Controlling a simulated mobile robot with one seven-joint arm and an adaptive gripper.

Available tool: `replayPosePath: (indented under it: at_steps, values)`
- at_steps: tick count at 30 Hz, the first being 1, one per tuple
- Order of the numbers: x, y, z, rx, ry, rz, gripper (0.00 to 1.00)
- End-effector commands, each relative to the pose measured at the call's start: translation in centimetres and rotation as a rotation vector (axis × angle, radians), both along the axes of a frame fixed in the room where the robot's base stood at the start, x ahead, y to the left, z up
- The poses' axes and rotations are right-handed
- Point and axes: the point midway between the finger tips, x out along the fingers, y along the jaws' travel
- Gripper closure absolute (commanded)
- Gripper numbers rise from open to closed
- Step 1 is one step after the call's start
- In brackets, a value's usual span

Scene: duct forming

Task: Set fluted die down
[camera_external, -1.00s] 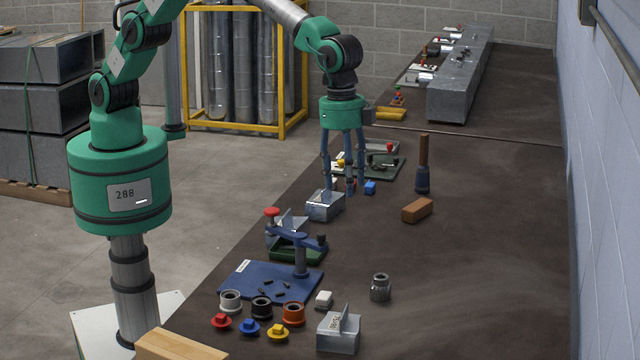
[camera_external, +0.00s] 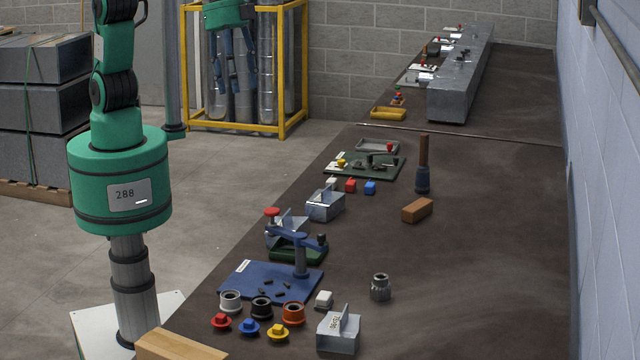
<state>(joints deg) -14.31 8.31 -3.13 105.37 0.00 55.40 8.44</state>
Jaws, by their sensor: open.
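A grey metal piece with a ribbed lower body and a narrower top, which looks like the fluted die (camera_external: 380,288), stands upright on the dark bench (camera_external: 470,270) at the front, right of the small white block. Nothing touches it. My gripper (camera_external: 232,88) is at the top left, its blue fingers pointing down and apart, with nothing seen between them. It is off the bench, in front of the yellow pipe rack, far from the ribbed piece. The top of its wrist is cut off by the picture edge.
Sheet-metal blocks (camera_external: 339,332), coloured caps and rings, a blue press plate (camera_external: 262,283) and a green tray line the bench's left side. A brown block (camera_external: 417,210) and upright mallet (camera_external: 423,170) stand farther back. The bench's right side is clear.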

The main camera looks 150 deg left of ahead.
Motion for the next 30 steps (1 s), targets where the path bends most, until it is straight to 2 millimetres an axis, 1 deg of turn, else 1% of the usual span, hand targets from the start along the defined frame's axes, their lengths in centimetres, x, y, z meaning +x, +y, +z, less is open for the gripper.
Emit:
replayPosePath:
  at_steps: [1, 6, 10, 16, 23, 30]
  values:
    - [-1.2, -1.0, 0.8, 0.001, -0.01, -0.005, 0.47]
    - [-5.1, -3.7, 2.6, 0.003, -0.038, -0.019, 0.47]
    - [-8.2, -5.6, 3.7, 0.004, -0.06, -0.026, 0.47]
    - [-13.1, -8.4, 4.8, 0.004, -0.095, -0.042, 0.47]
    - [-18.7, -11.1, 5.1, 0.001, -0.134, -0.06, 0.47]
    - [-24.6, -13.4, 4.5, -0.004, -0.173, -0.077, 0.47]
